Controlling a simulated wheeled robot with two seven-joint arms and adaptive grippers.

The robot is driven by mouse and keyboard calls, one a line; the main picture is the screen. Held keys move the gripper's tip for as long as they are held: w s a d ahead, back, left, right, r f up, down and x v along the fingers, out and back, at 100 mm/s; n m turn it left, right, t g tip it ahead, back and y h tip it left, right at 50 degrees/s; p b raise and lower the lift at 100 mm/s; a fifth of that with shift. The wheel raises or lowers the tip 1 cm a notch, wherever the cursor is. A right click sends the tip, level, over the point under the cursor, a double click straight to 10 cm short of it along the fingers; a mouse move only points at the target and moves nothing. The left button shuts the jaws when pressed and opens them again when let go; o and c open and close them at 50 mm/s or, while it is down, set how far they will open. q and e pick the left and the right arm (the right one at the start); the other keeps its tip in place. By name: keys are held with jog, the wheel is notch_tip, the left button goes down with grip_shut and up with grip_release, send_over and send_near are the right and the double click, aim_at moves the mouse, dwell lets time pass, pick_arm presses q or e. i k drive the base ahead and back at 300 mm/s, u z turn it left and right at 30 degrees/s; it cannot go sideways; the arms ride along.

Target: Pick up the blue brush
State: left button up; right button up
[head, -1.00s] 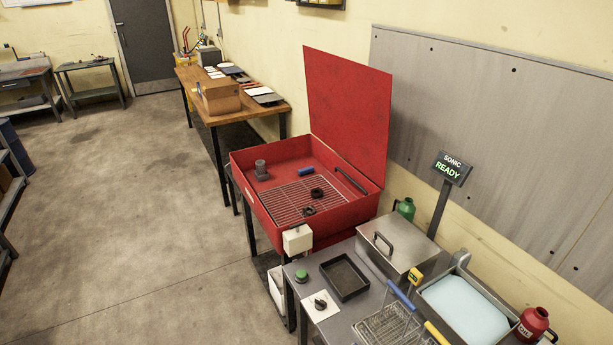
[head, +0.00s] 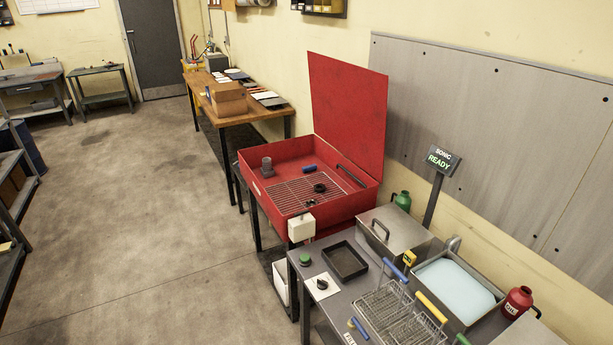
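A small blue object that looks like the brush (head: 309,168) lies inside the open red wash basin (head: 262,195), near its back wall. It is far off and small, so its bristles cannot be made out. A metal grate (head: 290,197) covers much of the basin floor in front of it. Neither of my grippers shows in the head view.
A dark ring (head: 320,188) and a grey fitting (head: 267,168) are in the basin, and its red lid (head: 348,112) stands open. A grey bench with wire baskets (head: 383,308) and a dark tray (head: 345,261) is nearer. The floor (head: 150,220) at left is clear.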

aim_at(309, 167)
jog(key=k, duration=0.1)
jog(key=u, duration=1.5)
jog(key=i, duration=5)
jog(key=z, duration=3)
